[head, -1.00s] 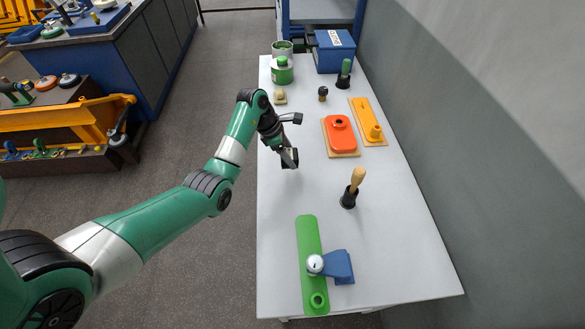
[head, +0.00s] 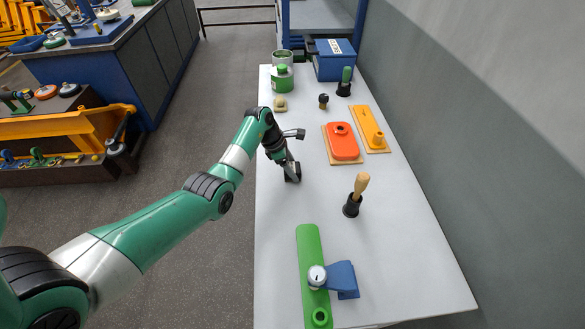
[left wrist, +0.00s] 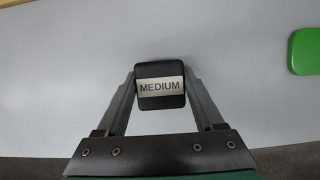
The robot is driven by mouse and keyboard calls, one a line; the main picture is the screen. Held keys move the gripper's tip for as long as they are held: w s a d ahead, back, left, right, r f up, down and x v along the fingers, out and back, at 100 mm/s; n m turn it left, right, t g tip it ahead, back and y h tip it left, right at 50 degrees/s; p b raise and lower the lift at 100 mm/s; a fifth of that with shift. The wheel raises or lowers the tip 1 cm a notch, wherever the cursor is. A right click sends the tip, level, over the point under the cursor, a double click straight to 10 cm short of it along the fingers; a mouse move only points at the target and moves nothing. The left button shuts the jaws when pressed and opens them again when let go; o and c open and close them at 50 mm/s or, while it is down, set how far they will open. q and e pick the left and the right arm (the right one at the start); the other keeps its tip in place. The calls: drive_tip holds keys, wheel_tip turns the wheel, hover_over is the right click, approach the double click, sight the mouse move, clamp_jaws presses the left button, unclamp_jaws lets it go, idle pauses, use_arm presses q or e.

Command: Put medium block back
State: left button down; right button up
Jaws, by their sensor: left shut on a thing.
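The medium block (left wrist: 160,98) is a black block with a white label reading "MEDIUM". In the left wrist view it sits between the two fingers of my left gripper (left wrist: 160,90), which is shut on it. In the head view my left gripper (head: 292,172) is over the left part of the white table (head: 290,215), with the dark block (head: 293,178) at its fingertips. I cannot tell whether the block touches the table. My right gripper is not in view.
A wooden-handled tool (head: 357,190) stands right of my gripper. Orange (head: 343,142) and yellow (head: 372,130) parts lie behind. The table between is clear.

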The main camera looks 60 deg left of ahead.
use_arm(q)
unclamp_jaws()
drive_tip(key=p+v, duration=0.4)
drive_tip(key=v, duration=0.8)
drive_tip(key=shift+r+p, duration=0.1)
drive_tip(key=shift+p, duration=0.25)
